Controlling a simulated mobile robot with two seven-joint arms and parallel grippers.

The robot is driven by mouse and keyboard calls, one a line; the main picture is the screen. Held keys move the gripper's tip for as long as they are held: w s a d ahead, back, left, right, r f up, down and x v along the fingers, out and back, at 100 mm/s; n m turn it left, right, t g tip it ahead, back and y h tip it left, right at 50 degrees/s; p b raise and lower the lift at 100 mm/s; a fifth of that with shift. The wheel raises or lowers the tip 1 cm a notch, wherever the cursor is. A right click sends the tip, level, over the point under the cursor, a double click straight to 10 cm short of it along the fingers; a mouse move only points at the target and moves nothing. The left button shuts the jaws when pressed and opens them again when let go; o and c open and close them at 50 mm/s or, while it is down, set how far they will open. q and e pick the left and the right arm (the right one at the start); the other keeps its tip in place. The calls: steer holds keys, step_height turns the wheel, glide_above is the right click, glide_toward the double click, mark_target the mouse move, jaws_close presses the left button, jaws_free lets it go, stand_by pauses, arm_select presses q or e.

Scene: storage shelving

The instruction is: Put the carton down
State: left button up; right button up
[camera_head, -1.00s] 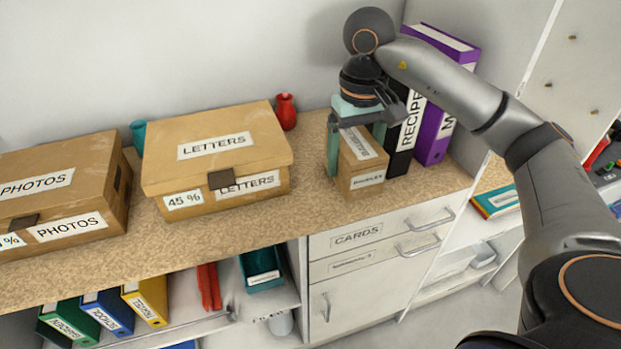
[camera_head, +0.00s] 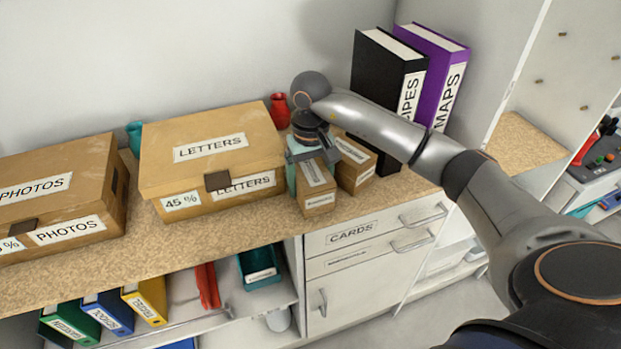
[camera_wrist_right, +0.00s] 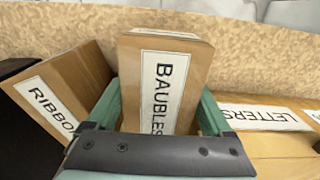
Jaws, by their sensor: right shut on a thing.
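The brown carton labelled BAUBLES (camera_wrist_right: 166,85) is between the green fingers of my right gripper (camera_head: 312,164), which is shut on it. In the head view this carton (camera_head: 316,192) is upright at the counter, just right of the LETTERS box. I cannot tell whether its base touches the counter. A similar carton (camera_head: 358,158) stands close on its right, in front of the black binder. In the wrist view that neighbour (camera_wrist_right: 67,82) shows a partly cut-off label starting RIBBO. My left gripper is not in view.
The LETTERS box (camera_head: 210,150) is close on the left, with the PHOTOS box (camera_head: 60,195) beyond it. A red vase (camera_head: 280,110) stands behind. Black (camera_head: 383,75) and purple (camera_head: 437,62) binders stand at the right. A strip of counter (camera_head: 270,220) is clear in front.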

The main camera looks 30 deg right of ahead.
steer(key=shift+f, duration=0.15)
steer(key=o, duration=1.5)
steer(key=shift+o, duration=0.2)
step_height(320, 180, up, 12)
steer(key=shift+r, duration=0.25)
steer(key=shift+f, duration=0.1)
